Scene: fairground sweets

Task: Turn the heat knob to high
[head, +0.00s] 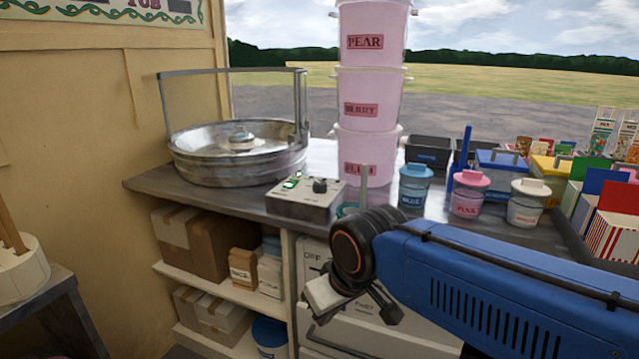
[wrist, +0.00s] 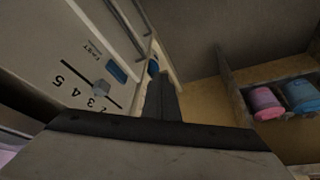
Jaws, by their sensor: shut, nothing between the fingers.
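A grey control box (head: 305,197) sits on the counter, with a black knob (head: 320,186) on top and a lit green switch (head: 292,182) left of it. No heat label is readable on it, and the knob's setting is too small to tell. My gripper (head: 382,306) is shut and empty, low in front of the drawer fronts below the counter. Its dark fingers also show in the wrist view (wrist: 163,98). My fingers appear apart from these.
A metal candyfloss bowl (head: 190,167) with a clear guard stands left of the box. Stacked pink tubs (head: 365,95) stand behind it. Lidded jars (head: 415,188) and packets crowd the counter's right. Open shelves (head: 225,285) with boxes lie below.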

